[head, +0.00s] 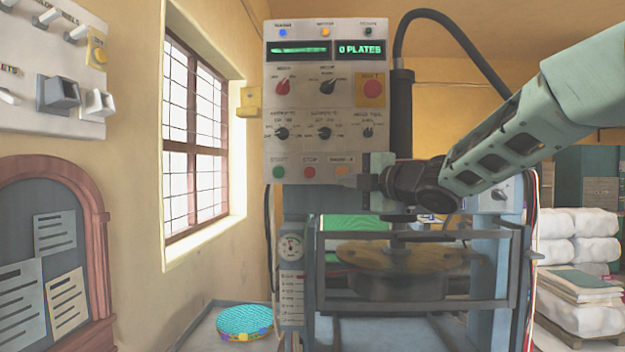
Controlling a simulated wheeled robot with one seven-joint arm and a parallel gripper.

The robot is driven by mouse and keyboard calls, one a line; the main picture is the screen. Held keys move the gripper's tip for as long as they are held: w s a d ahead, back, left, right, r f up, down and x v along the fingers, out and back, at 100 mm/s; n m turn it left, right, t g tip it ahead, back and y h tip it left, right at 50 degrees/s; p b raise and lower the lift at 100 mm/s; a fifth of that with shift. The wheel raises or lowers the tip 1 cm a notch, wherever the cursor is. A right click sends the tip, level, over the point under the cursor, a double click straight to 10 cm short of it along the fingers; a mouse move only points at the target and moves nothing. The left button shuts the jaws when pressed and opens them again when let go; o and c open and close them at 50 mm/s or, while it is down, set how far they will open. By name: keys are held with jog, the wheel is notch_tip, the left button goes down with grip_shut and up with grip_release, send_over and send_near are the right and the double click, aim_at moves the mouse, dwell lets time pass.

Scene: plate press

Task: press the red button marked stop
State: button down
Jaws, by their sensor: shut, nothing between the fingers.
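The red stop button (309,172) is a small round button low on the pale control panel (300,105), under a small label. A green start button (279,172) sits to its left and an orange button (341,171) to its right. A larger red button (372,89) is on a yellow plate higher up at the right of the panel. My gripper (366,183) is shut and empty, just right of the orange button. It points left, and a gap lies between it and the red stop button. I cannot tell its exact distance from the panel.
Below the panel is the press with a round plate (392,256) behind a metal guard frame (420,307). A window (195,140) and a notice board (60,250) are on the left. White sacks (578,235) are stacked at the right. A patterned basket (245,320) is on the floor.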

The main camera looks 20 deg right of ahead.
jog(key=shift+a, duration=0.1)
jog(key=p, duration=0.5)
send_near(310, 172)
jog(key=w+a, duration=0.2)
jog(key=w+a+f, duration=0.1)
jog(key=w+a, duration=0.1)
jog(key=shift+a, duration=0.15)
jog(key=shift+w+d+f+p, duration=0.2)
jog(key=shift+w+p, duration=0.1)
jog(key=shift+w, duration=0.5)
